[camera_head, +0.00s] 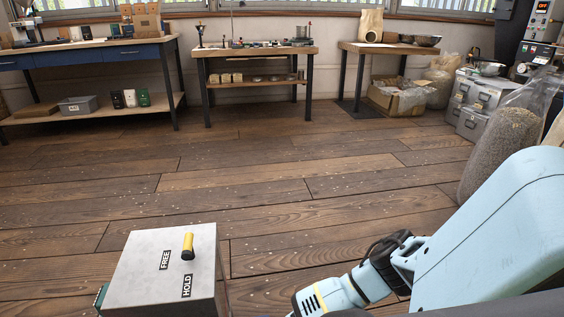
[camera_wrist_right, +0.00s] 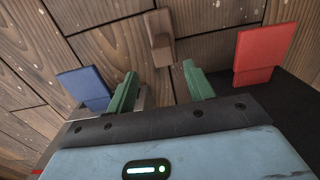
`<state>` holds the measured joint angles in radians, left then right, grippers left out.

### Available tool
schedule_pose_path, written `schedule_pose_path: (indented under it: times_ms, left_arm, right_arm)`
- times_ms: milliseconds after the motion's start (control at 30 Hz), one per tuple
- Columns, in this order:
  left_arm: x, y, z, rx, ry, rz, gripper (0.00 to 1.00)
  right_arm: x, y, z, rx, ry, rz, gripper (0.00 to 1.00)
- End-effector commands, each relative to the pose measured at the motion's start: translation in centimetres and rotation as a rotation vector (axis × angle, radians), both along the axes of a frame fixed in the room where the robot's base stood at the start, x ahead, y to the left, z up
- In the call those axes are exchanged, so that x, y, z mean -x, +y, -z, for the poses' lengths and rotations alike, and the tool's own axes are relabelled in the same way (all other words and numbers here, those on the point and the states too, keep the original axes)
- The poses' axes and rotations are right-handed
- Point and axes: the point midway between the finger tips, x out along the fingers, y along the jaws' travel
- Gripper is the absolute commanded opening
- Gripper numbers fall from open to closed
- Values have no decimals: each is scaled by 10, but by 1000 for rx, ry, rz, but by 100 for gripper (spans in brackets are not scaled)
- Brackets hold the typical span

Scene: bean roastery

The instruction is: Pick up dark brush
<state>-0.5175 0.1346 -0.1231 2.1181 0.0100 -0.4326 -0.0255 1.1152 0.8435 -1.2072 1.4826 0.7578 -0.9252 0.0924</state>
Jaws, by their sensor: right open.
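I cannot make out a dark brush for certain in either view. In the right wrist view, a brown, flat-ended piece (camera_wrist_right: 159,38) stands beyond my fingers, roughly between them. A blue piece (camera_wrist_right: 84,88) is at the left and a red piece (camera_wrist_right: 264,52) at the right. I cannot tell what these pieces belong to. My right gripper (camera_wrist_right: 160,84), with green fingers, is open, and nothing shows held between them. In the head view my right arm reaches in from the right, but its fingers are out of the picture. My left gripper is not in view.
A grey box (camera_head: 150,262) marked FREE and HOLD, with a yellow lever (camera_head: 188,246), stands at the front left. A sack of beans (camera_head: 503,140) is at the right. Workbenches (camera_head: 250,52) line the back wall. The plank floor (camera_head: 290,180) between is clear.

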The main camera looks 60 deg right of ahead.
Motion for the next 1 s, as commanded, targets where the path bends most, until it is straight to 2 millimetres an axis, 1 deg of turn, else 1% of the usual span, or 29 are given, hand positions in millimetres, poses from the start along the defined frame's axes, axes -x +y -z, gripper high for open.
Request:
schedule_pose_path:
  times_ms: [33, 100, 267, 367, 467, 600, 733, 800, 1000]
  left_arm:
    - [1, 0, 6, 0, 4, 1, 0]
    - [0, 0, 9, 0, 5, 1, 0]
    - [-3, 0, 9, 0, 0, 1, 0]
    - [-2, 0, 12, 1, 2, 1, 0]
    - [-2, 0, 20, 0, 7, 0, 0]
    - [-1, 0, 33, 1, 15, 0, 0]
    - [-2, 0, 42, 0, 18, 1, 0]
    - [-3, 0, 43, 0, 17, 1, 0]
    - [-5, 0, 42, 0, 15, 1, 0]
  right_arm:
    - [1, 0, 9, 0, 4, -1, 53]
    - [1, 1, 15, 0, 3, -1, 53]
    - [0, 1, 15, -1, 0, -1, 53]
    - [1, 1, 20, -1, 1, -1, 53]
    - [3, 1, 30, 0, 1, -2, 53]
    - [8, 2, 48, 0, 3, -2, 53]
    - [7, 2, 64, 0, 3, -1, 53]
    - [7, 2, 67, -1, 1, -1, 53]
    - [7, 2, 66, -1, 0, 0, 53]
